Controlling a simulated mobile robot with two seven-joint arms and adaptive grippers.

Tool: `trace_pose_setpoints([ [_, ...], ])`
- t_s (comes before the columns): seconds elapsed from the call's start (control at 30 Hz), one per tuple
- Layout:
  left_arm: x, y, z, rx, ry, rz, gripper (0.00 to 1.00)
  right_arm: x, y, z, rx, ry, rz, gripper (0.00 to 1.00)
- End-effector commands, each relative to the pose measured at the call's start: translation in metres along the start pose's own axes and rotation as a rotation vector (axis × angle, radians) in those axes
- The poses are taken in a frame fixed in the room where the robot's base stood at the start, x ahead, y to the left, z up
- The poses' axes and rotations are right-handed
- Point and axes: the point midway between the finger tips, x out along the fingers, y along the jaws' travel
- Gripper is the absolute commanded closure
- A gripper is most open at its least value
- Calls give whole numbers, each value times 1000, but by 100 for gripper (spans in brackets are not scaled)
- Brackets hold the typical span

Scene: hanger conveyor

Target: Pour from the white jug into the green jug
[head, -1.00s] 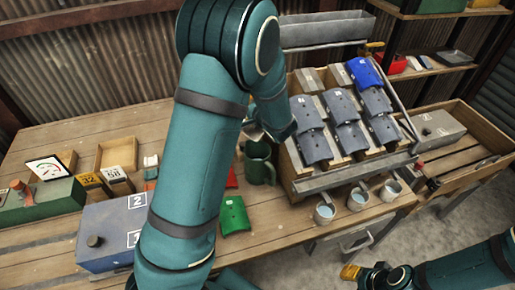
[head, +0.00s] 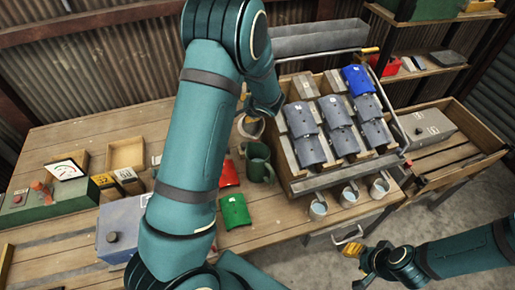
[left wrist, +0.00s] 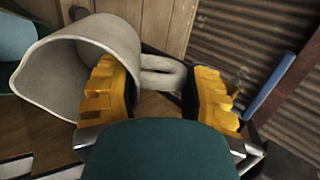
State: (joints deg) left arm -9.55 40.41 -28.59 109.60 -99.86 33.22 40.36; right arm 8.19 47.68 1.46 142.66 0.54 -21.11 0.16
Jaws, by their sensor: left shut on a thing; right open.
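The white jug (head: 251,127) shows just behind my left arm in the head view, its mouth partly visible. In the left wrist view the white jug (left wrist: 85,62) fills the left side, tilted, and I see into its pale grey inside. My left gripper (left wrist: 160,92) is shut on its handle, with yellow fingers on either side. The green jug (head: 259,164) stands upright on the bench, just nearer than the white jug. Its contents are too small to tell. My right gripper (head: 366,254) is open and empty, low at the right beyond the bench edge.
A wooden rack with grey curved plates and one blue plate (head: 358,79) stands right of the green jug. A red piece (head: 229,174) and a green piece (head: 235,211) lie on the bench nearby.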

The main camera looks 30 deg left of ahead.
Motion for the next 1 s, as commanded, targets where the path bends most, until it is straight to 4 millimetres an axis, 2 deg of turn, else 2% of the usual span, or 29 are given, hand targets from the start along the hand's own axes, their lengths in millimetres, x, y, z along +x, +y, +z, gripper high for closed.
trace_pose_setpoints([
  [0.3,0,0,0,1,-1,7,93,-2,-1,0,1,-1,0,59],
  [0.83,11,1,0,18,1,213,93,-57,-22,-8,1,-1,0,59],
  [1.0,20,6,-1,22,2,285,93,-49,-18,-6,1,-1,0,59],
])
